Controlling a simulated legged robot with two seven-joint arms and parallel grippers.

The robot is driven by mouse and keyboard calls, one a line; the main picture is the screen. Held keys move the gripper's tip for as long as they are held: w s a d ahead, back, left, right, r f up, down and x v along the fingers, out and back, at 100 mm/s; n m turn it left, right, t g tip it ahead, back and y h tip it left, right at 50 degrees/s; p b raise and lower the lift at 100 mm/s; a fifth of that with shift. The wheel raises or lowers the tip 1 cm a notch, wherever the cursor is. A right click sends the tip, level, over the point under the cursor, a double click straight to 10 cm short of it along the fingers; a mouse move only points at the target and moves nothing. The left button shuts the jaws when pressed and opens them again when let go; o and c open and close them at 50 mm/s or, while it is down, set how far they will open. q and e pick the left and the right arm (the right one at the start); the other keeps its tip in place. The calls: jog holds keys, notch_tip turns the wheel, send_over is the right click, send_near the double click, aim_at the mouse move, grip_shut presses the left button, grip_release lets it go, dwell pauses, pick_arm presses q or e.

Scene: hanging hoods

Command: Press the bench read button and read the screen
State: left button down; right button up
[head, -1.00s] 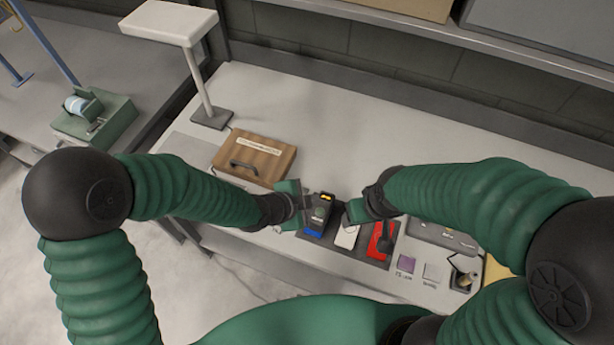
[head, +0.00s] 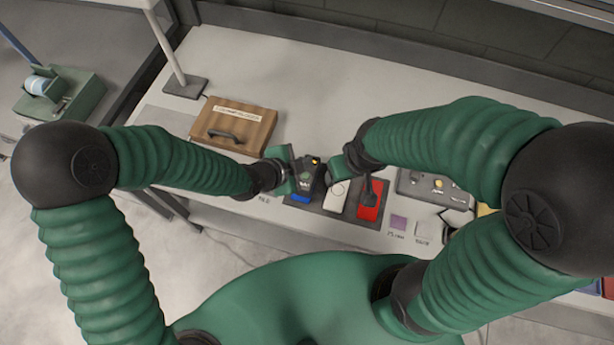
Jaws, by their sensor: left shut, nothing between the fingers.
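A small black device (head: 313,181) with a yellow-orange spot on top and a blue base stands on a dark mat (head: 320,207) on the bench. A faint green patch shows on its face; I cannot read any text or single out a read button. My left gripper (head: 290,170) is shut and empty, close against the device's left side; I cannot tell if it touches. My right gripper (head: 339,171) is just right of the device, above a white item (head: 336,196). Its fingers are too small and overlapped to judge.
A red block with a black part (head: 370,199) lies right of the white item. A wooden case (head: 234,125) with a dark handle lies behind left. A grey tray (head: 412,184) and a purple square (head: 398,222) are at right. The rear bench is clear.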

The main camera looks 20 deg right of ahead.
aim_at(304, 178)
pick_arm(q)
jog(key=f+b, duration=0.2)
jog(key=f, duration=0.1)
jog(key=shift+s+f, duration=0.1)
jog(key=shift+s, duration=0.1)
jog(key=shift+a+f+b, duration=0.15)
jog(key=shift+f+b, duration=0.15)
jog(key=shift+f, duration=0.05)
jog(key=shift+w+a+f, duration=0.1)
jog(key=shift+f, duration=0.05)
jog(key=shift+w+a, duration=0.1)
jog(key=shift+d, duration=0.25)
jog(key=shift+a, duration=0.15)
dwell(0.8)
